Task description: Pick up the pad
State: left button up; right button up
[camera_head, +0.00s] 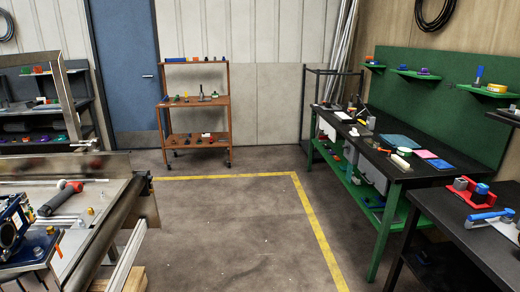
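Several flat pad-like items lie on the dark top of the green workbench (387,166) at the right. One is a larger teal sheet (400,141), one a small pink sheet (424,154), and one a small blue sheet (440,164). I cannot tell which of them is the pad. Neither of my grippers shows in the head view.
A conveyor frame (125,215) with a black-handled tool (60,198) fills the lower left. An orange-brown shelf cart (197,101) stands at the back. A dark table (450,225) is at the lower right. The floor (235,225) inside the yellow line is clear.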

aim_at(353, 133)
jog(key=i, duration=1.65)
jog(key=i+z, duration=0.25)
jog(key=i, duration=0.3)
jog(key=i+z, duration=0.2)
jog(key=i, duration=0.35)
jog(key=i+j+z, duration=0.25)
jog(key=i, duration=0.3)
